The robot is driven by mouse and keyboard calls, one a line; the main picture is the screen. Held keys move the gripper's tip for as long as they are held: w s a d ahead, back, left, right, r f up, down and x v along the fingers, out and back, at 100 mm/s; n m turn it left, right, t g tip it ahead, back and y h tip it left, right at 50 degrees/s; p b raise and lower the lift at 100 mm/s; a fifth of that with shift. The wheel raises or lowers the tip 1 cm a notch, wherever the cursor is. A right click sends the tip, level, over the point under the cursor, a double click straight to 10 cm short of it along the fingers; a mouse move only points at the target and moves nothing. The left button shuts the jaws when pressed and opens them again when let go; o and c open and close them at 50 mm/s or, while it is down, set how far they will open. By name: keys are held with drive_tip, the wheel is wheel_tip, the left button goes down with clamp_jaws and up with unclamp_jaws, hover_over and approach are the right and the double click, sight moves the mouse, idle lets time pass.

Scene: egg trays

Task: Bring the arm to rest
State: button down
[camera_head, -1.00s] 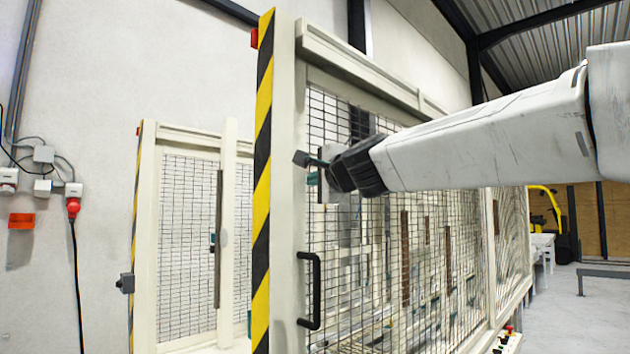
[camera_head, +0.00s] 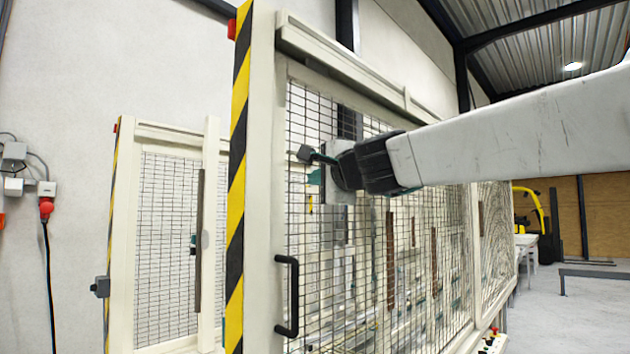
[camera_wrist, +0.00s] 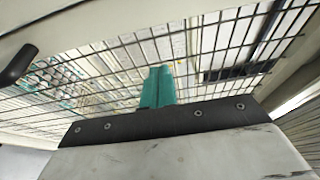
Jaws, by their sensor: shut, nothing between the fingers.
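My arm reaches in from the right in the head view, with its white forearm and dark wrist in front of a mesh safety fence (camera_head: 345,290). My gripper (camera_head: 312,156) is at the end of the wrist, pointing left, close to the mesh near the fence's upper left. In the wrist view its teal fingers (camera_wrist: 158,85) stand together with no gap and nothing between them. The mesh fills the picture beyond them. I cannot tell whether the fingertips touch the mesh.
The fence has a black door handle (camera_head: 288,296) and a yellow-black striped post (camera_head: 238,180). A second mesh panel (camera_head: 165,245) stands at left by the wall. A control box with buttons (camera_head: 493,341) is low at right. Open floor (camera_head: 590,320) lies at far right.

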drive_tip(key=v, duration=0.6)
drive_tip(key=shift+w, duration=0.1)
